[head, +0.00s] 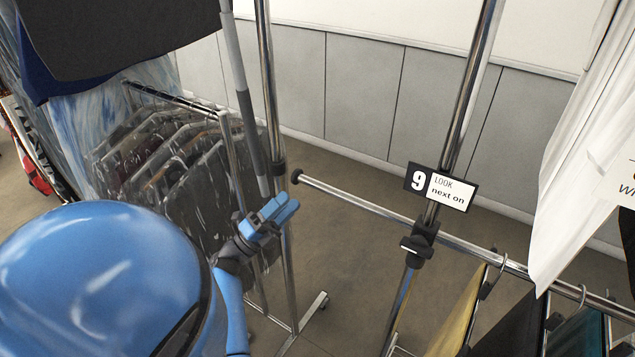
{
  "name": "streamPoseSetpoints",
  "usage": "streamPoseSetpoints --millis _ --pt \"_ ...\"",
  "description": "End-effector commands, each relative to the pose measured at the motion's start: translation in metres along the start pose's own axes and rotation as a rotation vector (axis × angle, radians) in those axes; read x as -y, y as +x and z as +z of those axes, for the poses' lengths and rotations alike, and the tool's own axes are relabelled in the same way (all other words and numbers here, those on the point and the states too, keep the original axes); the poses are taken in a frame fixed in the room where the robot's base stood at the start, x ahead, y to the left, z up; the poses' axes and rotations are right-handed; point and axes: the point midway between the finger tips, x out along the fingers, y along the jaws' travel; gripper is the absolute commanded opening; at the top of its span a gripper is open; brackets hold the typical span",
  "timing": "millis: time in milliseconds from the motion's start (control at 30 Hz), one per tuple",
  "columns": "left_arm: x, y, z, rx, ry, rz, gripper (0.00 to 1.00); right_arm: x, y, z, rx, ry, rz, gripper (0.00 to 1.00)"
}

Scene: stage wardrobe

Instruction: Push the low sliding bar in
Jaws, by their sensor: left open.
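The low sliding bar (365,205) is a chrome tube that slopes down to the right. Its free left end carries a round black cap (297,176). The bar passes a black clamp (420,238) on a chrome upright and continues right, where hangers hang on it. My left gripper (284,209), blue with a dark wrist, is open and holds nothing I can see. In the picture it is just below and left of the cap; a gap shows between them, and the depth between them is hard to tell. My right gripper is not in view.
A sign reading "9 LOOK next on" (441,188) is fixed to the upright (465,95). Garments in clear covers (165,150) hang on a rack at left. A white garment (590,150) hangs at right. Another chrome post (270,90) stands close behind my gripper.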

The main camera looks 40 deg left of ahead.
Motion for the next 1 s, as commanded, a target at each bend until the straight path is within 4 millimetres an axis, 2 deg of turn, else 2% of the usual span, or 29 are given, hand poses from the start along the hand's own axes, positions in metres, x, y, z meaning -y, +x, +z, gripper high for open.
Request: streamPoseSetpoints --millis 100,267,700,1000 --pt "-0.004 -0.009 0.013 -0.019 0.052 0.037 0.47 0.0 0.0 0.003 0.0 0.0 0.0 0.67" --pt "-0.004 -0.002 0.015 -0.029 0.067 0.049 0.47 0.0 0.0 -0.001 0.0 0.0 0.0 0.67" --pt "-0.006 0.065 0.013 -0.03 0.064 0.047 0.47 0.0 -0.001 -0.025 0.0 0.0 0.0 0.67" --pt "-0.009 0.093 0.012 -0.027 0.065 0.047 0.47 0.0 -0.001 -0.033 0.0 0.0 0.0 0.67"
